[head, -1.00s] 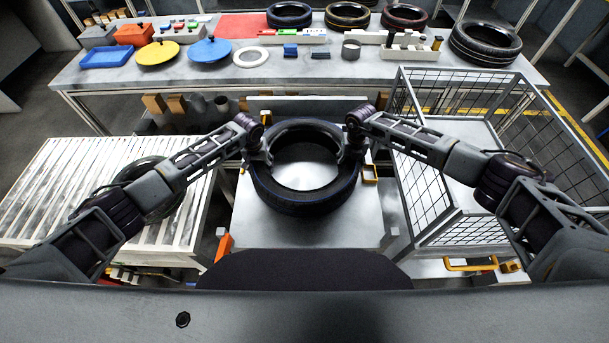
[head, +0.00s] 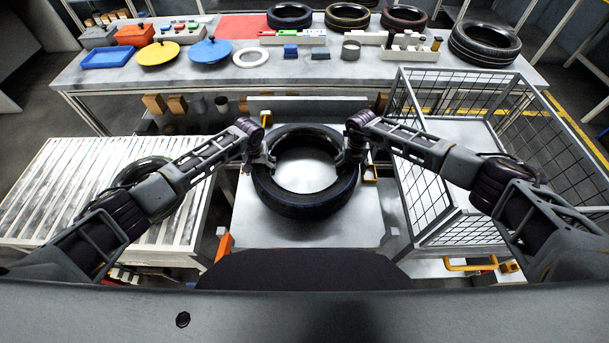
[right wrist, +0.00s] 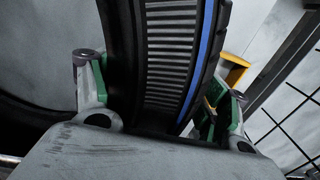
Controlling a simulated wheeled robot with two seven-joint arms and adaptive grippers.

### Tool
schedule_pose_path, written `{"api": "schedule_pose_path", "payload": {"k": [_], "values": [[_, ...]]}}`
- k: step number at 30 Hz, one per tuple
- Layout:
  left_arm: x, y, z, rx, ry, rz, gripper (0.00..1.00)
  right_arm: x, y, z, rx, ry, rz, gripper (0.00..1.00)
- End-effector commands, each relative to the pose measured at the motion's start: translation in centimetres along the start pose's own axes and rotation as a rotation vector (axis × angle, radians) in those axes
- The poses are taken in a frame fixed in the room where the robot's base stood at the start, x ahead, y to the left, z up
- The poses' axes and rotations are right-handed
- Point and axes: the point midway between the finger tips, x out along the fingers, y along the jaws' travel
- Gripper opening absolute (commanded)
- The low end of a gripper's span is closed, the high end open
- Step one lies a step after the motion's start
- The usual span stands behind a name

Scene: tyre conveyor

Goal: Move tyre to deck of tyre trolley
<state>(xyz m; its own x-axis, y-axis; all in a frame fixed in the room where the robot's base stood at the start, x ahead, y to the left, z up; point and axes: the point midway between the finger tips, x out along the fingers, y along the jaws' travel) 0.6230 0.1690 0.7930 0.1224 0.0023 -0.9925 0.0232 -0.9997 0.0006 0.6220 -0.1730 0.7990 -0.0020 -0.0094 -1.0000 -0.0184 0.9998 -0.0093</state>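A black tyre (head: 305,207) with a thin blue line lies flat between my two grippers, over the grey metal deck (head: 262,232) of the trolley in the head view. I cannot tell whether it touches the deck. My left gripper (head: 260,162) is at the tyre's left side and appears closed on its wall. My right gripper (head: 353,158) is at its right side. In the right wrist view, the green-padded fingers of the right gripper (right wrist: 160,100) stand on both sides of the tyre's ribbed tread (right wrist: 172,60), closed around it. The left fingertips are partly hidden.
A white slatted conveyor (head: 60,190) at left carries another tyre (head: 137,172), partly behind my left arm. A wire-mesh cage (head: 420,195) stands close on the right. The bench (head: 130,75) behind holds several tyres, coloured lids and trays.

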Motion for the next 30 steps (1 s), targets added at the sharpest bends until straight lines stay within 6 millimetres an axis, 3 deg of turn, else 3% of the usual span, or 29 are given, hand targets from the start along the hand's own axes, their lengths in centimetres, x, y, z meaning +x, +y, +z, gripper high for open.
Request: {"api": "schedule_pose_path", "payload": {"k": [20,30], "values": [[-0.2,0.2,0.1,0.000,-0.002,0.000,0.79,-0.2,0.6,0.0,-0.005,-0.002,0.009,0.79],[-2.7,0.1,0.1,-0.001,-0.001,0.001,0.79,-0.2,0.6,0.0,-0.005,-0.002,0.009,0.79]]}}
